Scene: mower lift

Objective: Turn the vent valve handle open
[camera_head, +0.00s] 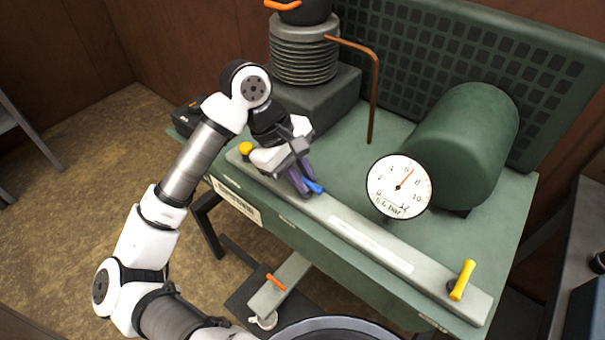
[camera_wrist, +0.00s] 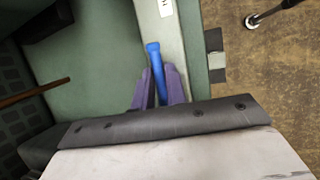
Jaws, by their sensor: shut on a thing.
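A blue handle (camera_head: 314,187) sits on the long pale rail at the bench's front edge. I take it as the vent valve handle, though no label on it is readable. My gripper (camera_head: 303,184) is shut on it with its purple fingers. In the wrist view the blue handle (camera_wrist: 154,62) sticks out between the fingers of my gripper (camera_wrist: 157,82), and its base is hidden by them. The handle points roughly along the rail in the head view.
A yellow handle (camera_head: 462,280) stands at the rail's right end and a yellow knob (camera_head: 246,148) at its left. A round gauge (camera_head: 399,186) reads about 6.6 bar beside the green tank (camera_head: 468,140). A copper pipe (camera_head: 373,95) rises behind my gripper.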

